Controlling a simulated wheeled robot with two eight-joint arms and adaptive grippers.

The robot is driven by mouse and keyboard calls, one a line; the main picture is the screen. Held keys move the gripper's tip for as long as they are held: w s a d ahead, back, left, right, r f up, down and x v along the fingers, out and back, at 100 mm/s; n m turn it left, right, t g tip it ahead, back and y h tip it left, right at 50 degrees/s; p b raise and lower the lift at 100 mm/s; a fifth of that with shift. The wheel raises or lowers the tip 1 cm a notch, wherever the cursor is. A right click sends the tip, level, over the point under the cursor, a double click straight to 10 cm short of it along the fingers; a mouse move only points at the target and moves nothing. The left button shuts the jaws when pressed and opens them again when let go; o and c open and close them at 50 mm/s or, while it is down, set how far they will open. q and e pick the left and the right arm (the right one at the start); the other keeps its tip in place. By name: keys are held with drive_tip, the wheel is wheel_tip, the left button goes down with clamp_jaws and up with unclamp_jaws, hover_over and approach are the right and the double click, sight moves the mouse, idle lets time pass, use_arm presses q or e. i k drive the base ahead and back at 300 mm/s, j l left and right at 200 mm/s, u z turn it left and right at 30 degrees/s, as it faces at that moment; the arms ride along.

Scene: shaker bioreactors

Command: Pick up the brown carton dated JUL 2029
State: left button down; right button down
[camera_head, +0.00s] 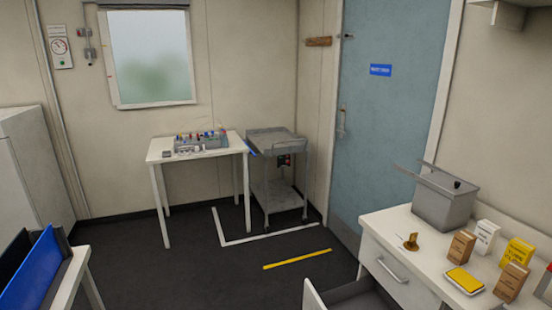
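Two brown cartons stand upright on the white counter (397,226) at the right: one brown carton (461,247) farther back, and another brown carton (511,282) nearer the front right. Both have pale print on their faces, but it is too small to read, so I cannot tell which one bears JUL 2029. A white carton (485,237) and a yellow carton (518,253) stand beside them. Neither of my grippers shows in the head view.
A grey bin (443,202) stands behind the cartons; a yellow pad (464,280) and a small brass object (411,242) lie in front. An open drawer (313,297) juts below the counter. A white table (158,149) and grey cart (257,145) stand at the back. The middle floor is clear.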

sight(514, 276)
drive_tip(key=l+z, duration=0.15)
drive_tip(key=z, duration=1.2)
